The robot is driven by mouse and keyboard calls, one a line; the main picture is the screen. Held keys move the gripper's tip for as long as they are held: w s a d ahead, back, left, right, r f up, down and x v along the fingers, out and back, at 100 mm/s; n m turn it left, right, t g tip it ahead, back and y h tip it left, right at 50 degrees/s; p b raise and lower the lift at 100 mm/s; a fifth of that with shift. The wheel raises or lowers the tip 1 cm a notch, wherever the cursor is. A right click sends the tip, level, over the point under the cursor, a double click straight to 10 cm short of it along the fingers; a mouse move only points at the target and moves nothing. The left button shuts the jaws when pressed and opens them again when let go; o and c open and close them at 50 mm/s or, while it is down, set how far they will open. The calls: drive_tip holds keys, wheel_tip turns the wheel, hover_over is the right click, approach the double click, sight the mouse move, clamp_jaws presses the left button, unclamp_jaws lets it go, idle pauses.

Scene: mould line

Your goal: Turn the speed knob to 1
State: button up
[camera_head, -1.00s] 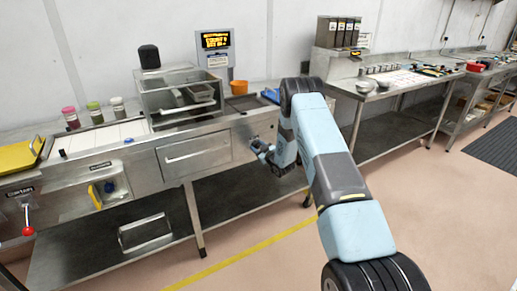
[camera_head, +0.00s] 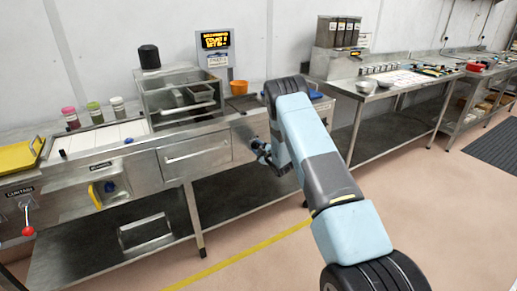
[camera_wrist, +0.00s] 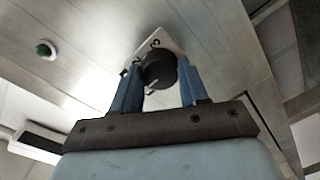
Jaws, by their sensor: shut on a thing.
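The speed knob (camera_wrist: 159,71) is a dark round knob on a pale plate (camera_wrist: 168,42) with numerals, fixed to the metal front panel. In the wrist view a "2" shows on the plate above the knob; the other marks are partly hidden or too small to read. My gripper (camera_wrist: 160,84) is shut on the knob, one blue finger on each side. In the head view my gripper (camera_head: 262,152) is at the counter's front panel, right of the drawer; the knob is hidden there.
A green button (camera_wrist: 45,49) sits on the panel left of the knob. The metal drawer (camera_head: 196,155) is left of my gripper. The floor in front is clear.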

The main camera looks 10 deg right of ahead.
drive_tip(key=shift+a+f, duration=0.1)
drive_tip(key=o, duration=1.1)
drive_tip(key=shift+c, duration=0.2)
drive_tip(key=v, duration=1.4)
drive_tip(key=shift+w+f, duration=0.1)
